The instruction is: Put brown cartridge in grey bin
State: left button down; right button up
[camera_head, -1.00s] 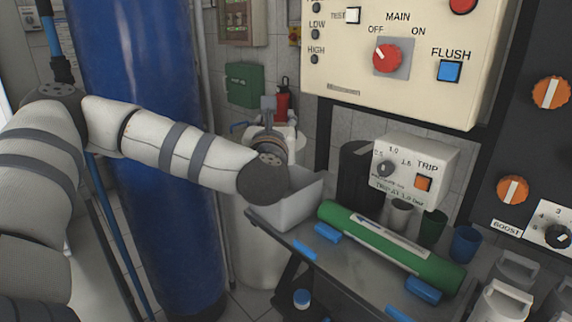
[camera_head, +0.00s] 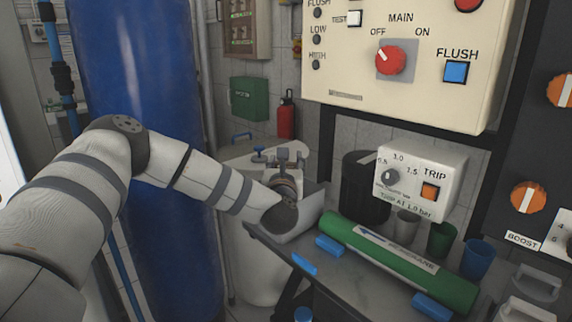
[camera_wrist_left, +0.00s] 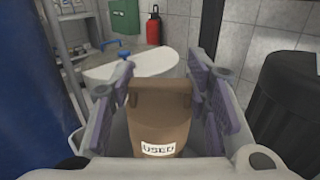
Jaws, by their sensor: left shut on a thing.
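The brown cartridge (camera_wrist_left: 160,112), with a label reading USED, is between the purple-grey fingers of my left gripper (camera_wrist_left: 160,95) in the left wrist view. The fingers are shut on its upper part. In the head view my left gripper (camera_head: 284,158) points away over the back left end of the bench, and the cartridge cannot be made out there. The grey bin (camera_head: 311,212) stands at that end, partly covered by my wrist. In the wrist view, pale grey walls show around the cartridge's lower part; its depth relative to the bin is unclear. My right gripper is not in view.
A green membrane tube (camera_head: 400,262) lies on blue supports on the bench. Several cups and a black cylinder (camera_head: 357,185) stand behind it, below the TRIP box (camera_head: 420,180). A blue column (camera_head: 140,80) is at left; a white tank (camera_head: 250,265) is behind the bin.

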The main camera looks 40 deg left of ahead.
pick_arm(q)
jog(key=shift+f+b, duration=0.3)
jog(key=shift+f, duration=0.35)
jog(key=c, duration=0.8)
grip_release()
jog(key=shift+r, duration=0.3)
jog(key=shift+r+p, duration=0.5)
jog(key=shift+r, duration=0.35)
jog(key=f+v, duration=0.1)
jog(key=v, duration=1.1)
jog(key=shift+f, duration=0.1)
